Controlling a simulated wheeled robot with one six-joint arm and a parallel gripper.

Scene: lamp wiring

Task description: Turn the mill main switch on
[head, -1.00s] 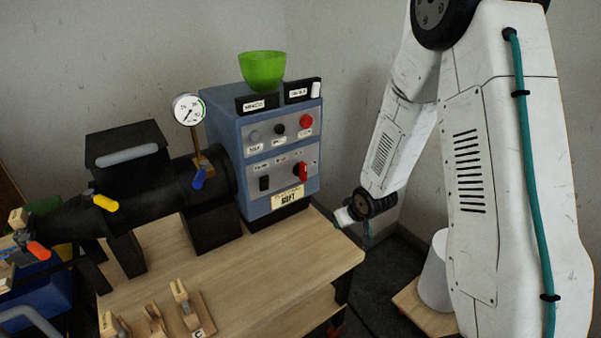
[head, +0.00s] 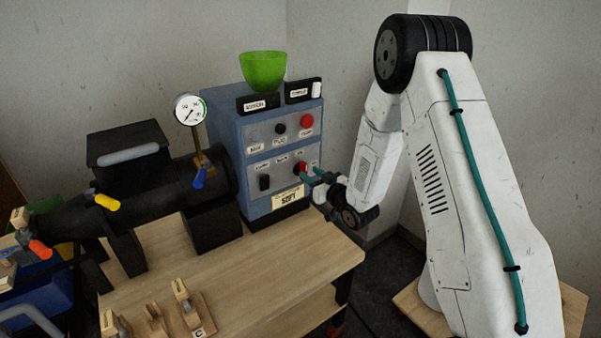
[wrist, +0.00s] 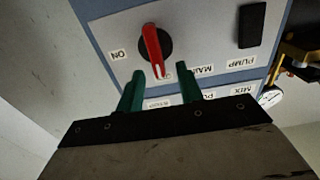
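The main switch is a red lever on a round black base on the blue panel; it shows in the head view (head: 303,167) and the wrist view (wrist: 152,46). In the wrist view the lever runs nearly up and down, and the ON label (wrist: 118,55) is left of it. A label reading MAIN, upside down, is at its lower right. My gripper (wrist: 160,80) is open, its two teal fingers either side of the lever's lower tip with gaps showing. In the head view my gripper (head: 312,175) is at the panel's right side and partly hides the switch.
The blue mill box (head: 225,120) also has a black rocker switch (head: 265,182), a red button (head: 306,121) and a black knob (head: 280,129). A green bowl (head: 262,70) sits on top. A gauge (head: 189,109) stands left.

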